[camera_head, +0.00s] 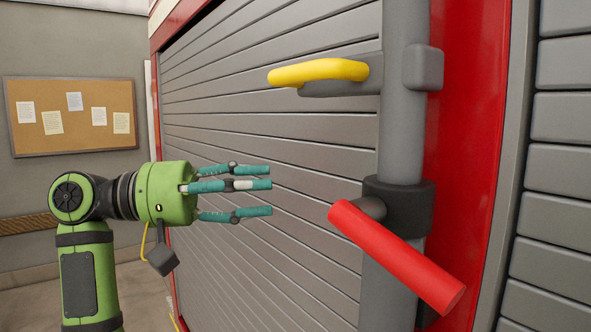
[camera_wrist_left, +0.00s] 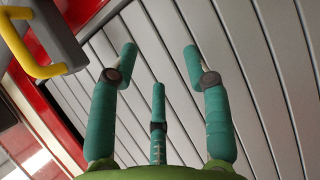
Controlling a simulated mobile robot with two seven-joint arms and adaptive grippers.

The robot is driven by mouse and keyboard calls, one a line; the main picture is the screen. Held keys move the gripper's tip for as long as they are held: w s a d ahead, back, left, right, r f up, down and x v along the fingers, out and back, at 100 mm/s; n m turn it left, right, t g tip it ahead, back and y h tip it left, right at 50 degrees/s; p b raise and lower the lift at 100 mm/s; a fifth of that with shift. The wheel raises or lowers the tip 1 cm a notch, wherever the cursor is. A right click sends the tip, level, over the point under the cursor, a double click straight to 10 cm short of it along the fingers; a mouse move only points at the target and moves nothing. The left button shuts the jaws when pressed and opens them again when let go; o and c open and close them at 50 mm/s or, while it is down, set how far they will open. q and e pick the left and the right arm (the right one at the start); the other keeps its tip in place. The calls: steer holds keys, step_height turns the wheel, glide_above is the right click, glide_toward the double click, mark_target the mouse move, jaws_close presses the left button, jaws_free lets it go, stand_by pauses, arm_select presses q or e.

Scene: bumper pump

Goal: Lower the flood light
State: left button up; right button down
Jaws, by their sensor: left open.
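A grey vertical pole (camera_head: 403,120) stands at the right of the head view, and no lamp head shows. A yellow handle (camera_head: 318,72) juts left from its upper part. A red cylindrical handle (camera_head: 397,258) is fixed to a dark collar (camera_head: 400,208) lower on the pole and slants down to the right. My left gripper (camera_head: 268,191) is open and empty, fingers pointing right, left of the pole and apart from both handles. Its spread teal fingers also show in the left wrist view (camera_wrist_left: 158,62). My right gripper is not in view.
A grey slatted shutter (camera_head: 270,130) in a red frame (camera_head: 468,130) stands behind the pole. A grey part with a yellow handle (camera_wrist_left: 35,50) is at the wrist view's upper left. A cork board (camera_head: 70,115) hangs on the left wall. The space between gripper and pole looks clear.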

mark_target(286, 70)
arm_select(q)
steer(key=s+a+r+m+g+h, duration=0.1)
steer(key=s+r+m+g, duration=0.3)
steer(key=s+r, duration=0.7)
steer(key=shift+g, duration=0.8)
steer(key=d+r+p, duration=0.1)
steer(key=d, duration=0.1)
steer(key=d+p, duration=0.1)
steer(key=d, duration=0.1)
steer(key=w+d+r+p, duration=0.1)
steer(key=d, duration=0.1)
steer(key=shift+d+r, duration=0.1)
steer(key=shift+r, duration=0.2)
steer(key=shift+s+d+p, duration=0.15)
steer(key=shift+d+p, duration=0.2)
steer(key=shift+f+n, duration=0.1)
steer(key=shift+n, duration=0.2)
steer(key=shift+a, duration=0.1)
steer(key=shift+c, duration=1.2)
jaws_close()
